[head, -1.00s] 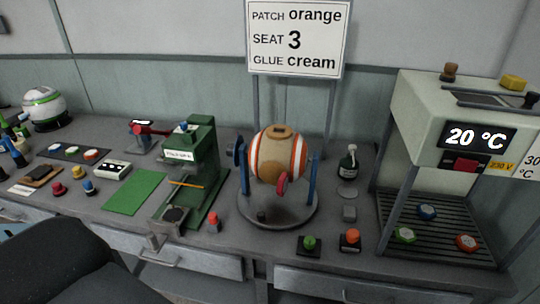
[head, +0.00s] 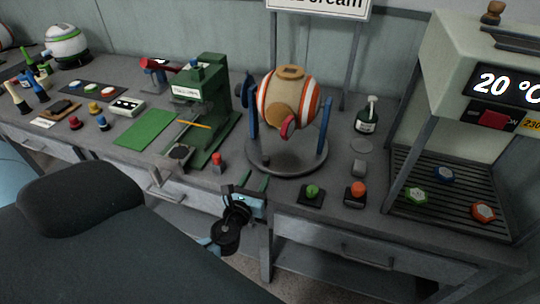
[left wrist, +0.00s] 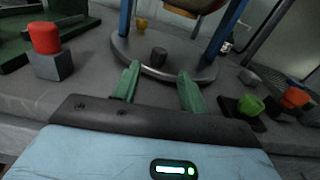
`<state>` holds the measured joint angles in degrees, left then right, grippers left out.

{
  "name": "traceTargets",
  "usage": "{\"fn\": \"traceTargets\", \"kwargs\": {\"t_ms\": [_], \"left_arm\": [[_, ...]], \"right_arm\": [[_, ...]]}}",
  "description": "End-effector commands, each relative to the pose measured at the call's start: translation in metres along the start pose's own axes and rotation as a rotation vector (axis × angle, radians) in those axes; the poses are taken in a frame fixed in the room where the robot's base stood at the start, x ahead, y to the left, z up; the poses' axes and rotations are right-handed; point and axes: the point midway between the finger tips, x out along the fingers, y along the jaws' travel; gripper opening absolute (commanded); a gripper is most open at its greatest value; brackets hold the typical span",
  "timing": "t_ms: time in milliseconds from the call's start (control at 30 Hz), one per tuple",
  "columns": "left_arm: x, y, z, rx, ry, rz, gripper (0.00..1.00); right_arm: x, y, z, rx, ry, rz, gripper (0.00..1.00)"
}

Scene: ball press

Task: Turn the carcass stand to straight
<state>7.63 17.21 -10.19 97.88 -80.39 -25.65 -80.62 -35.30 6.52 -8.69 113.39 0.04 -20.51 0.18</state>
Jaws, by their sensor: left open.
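The carcass stand is a round grey turntable (head: 300,163) with two blue posts, at the middle of the bench. A small dark peg (head: 265,158) rises near the base's front edge; the peg (left wrist: 158,57) also shows in the left wrist view, beyond my fingers. My left gripper (head: 256,180) is at the bench's front edge, in front of the stand. Its green fingers (left wrist: 160,76) are open and empty, apart from the peg. My right gripper is out of view.
A red button on a grey block (head: 217,163) stands left of my left gripper. Green (head: 312,193) and orange (head: 356,192) buttons stand to its right. A green press (head: 200,105) is left of the stand, a bottle (head: 368,118) right of it.

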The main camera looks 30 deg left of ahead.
Motion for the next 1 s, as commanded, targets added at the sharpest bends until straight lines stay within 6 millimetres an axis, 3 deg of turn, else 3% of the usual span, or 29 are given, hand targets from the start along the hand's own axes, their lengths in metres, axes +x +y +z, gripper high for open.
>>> {"fn": "traceTargets", "kwargs": {"t_ms": [233,533,800,1000], "left_arm": [[0.005,0.0,0.005,0.052,-0.019,0.0,0.43],[0.037,0.0,0.007,0.049,-0.021,0.0,0.43],[0.071,0.0,0.005,0.048,-0.017,0.0,0.43],[0.081,0.0,0.006,0.048,-0.017,0.0,0.43]], "right_arm": [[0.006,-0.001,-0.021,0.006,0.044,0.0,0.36],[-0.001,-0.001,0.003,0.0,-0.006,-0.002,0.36],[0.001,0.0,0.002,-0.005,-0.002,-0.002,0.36],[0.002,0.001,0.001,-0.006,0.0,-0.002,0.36]]}}
